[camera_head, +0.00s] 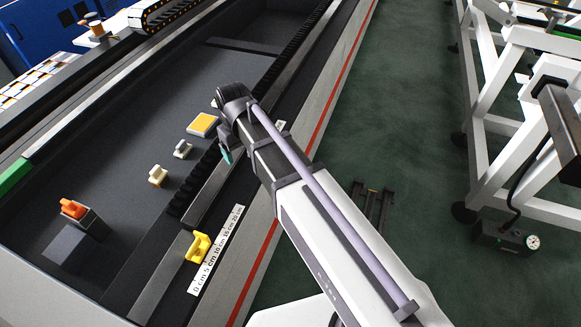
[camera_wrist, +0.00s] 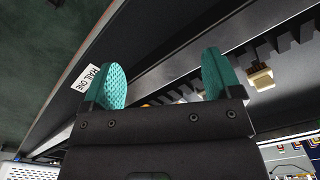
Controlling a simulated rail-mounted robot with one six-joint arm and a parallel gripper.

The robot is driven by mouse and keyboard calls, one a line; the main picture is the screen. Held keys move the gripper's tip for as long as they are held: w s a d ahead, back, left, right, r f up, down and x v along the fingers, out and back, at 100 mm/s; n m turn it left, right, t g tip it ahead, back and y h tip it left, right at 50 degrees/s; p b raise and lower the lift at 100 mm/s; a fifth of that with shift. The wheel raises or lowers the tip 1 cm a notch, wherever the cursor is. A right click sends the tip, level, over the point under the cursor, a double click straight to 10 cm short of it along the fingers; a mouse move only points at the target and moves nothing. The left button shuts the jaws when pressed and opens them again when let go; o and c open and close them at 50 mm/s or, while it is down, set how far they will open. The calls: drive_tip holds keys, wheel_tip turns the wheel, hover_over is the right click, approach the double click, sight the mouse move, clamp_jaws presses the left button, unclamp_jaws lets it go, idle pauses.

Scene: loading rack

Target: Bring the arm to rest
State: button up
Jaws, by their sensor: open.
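My arm reaches from the lower right of the head view over the rail edge of the dark machine bed. My gripper (camera_wrist: 165,85) shows in the wrist view with its two teal fingers apart and nothing between them. In the head view one teal fingertip (camera_head: 227,156) shows below the wrist, above the toothed rack; the rest of the gripper is hidden by the wrist.
On the bed (camera_head: 130,130) lie a yellow-topped block (camera_head: 202,124), a small grey piece (camera_head: 182,149), a beige piece (camera_head: 158,175) and an orange piece on a dark block (camera_head: 73,209). A yellow piece (camera_head: 198,247) sits beside a scale strip (camera_head: 216,250).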

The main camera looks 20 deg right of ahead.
drive_tip(key=s+d+m, duration=0.4)
drive_tip(key=s+d, duration=0.8)
drive_tip(key=d, duration=0.1)
drive_tip(key=shift+s+d+m, duration=0.2)
drive_tip(key=shift+s+m, duration=0.1)
drive_tip(key=shift+s, duration=0.1)
drive_tip(key=shift+c, duration=0.2)
drive_tip(key=shift+c, duration=0.9)
drive_tip(key=shift+a, duration=0.15)
